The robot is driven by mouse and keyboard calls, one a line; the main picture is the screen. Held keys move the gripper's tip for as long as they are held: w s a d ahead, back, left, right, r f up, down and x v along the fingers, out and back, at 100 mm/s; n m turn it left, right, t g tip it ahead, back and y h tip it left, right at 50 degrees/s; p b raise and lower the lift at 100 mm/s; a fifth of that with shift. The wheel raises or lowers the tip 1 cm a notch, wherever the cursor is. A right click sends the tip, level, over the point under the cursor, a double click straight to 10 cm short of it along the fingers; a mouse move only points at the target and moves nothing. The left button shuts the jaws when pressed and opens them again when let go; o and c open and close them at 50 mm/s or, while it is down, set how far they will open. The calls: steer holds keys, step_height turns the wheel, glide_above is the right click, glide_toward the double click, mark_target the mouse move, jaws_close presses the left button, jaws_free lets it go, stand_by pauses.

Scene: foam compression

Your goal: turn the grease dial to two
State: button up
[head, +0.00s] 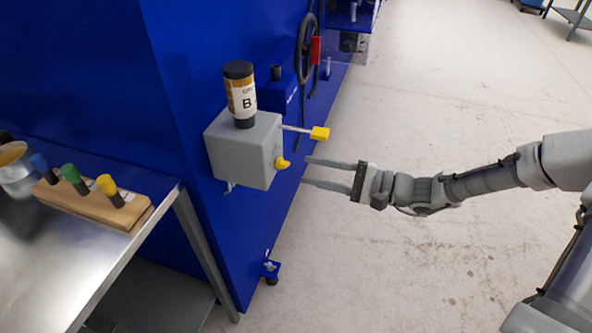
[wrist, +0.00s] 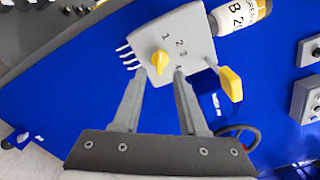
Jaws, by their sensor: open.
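The yellow grease dial (wrist: 159,63) is on the face of a grey box (wrist: 188,34) fixed to the blue machine. The numbers 1, 2 and 3 show beside the dial; a further mark is partly hidden by a finger. I cannot tell which number the dial points to. The dial (head: 282,162) and the grey box (head: 238,148) also show in the head view. My gripper (head: 305,171) is open and empty, its fingers just right of the dial. In the wrist view my gripper (wrist: 158,71) has its fingertips on either side of the dial, apparently short of it.
A yellow-ended lever (head: 319,133) sticks out beside the dial. A cartridge marked B (head: 241,95) stands on the box. A metal table (head: 50,270) at left holds a wooden block (head: 95,203) with coloured handles.

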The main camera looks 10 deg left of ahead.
mark_target(288, 165)
steer(key=shift+w+a+b, duration=0.2)
steer(key=shift+a+b, duration=0.15)
steer(key=shift+a, duration=1.9)
steer(key=shift+c, duration=0.2)
jaws_close()
